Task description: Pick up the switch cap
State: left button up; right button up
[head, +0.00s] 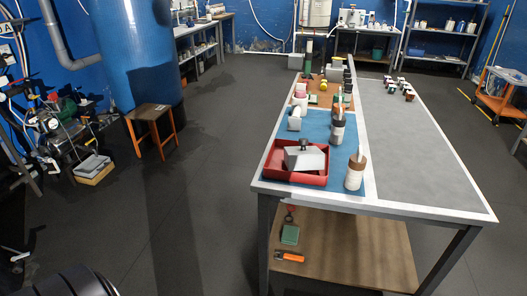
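I cannot identify the switch cap for certain at this size. A small dark knob-like piece (304,145) sits on top of a pale grey block (305,159). The block is in a red tray (291,178) at the near left end of the long table. Several small dark-and-light pieces (409,93) stand on the grey right half of the table. Neither of my grippers can be made out in the head view.
The long table (430,165) has a largely bare grey right half. Its left half holds a blue mat (315,128) with bottles and jars. A lower shelf (345,250) holds an orange tool (289,257). A stool (151,113) stands left; the floor between is clear.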

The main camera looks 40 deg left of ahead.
aim_at(302, 157)
jog(key=u, duration=0.85)
jog(key=k, duration=0.1)
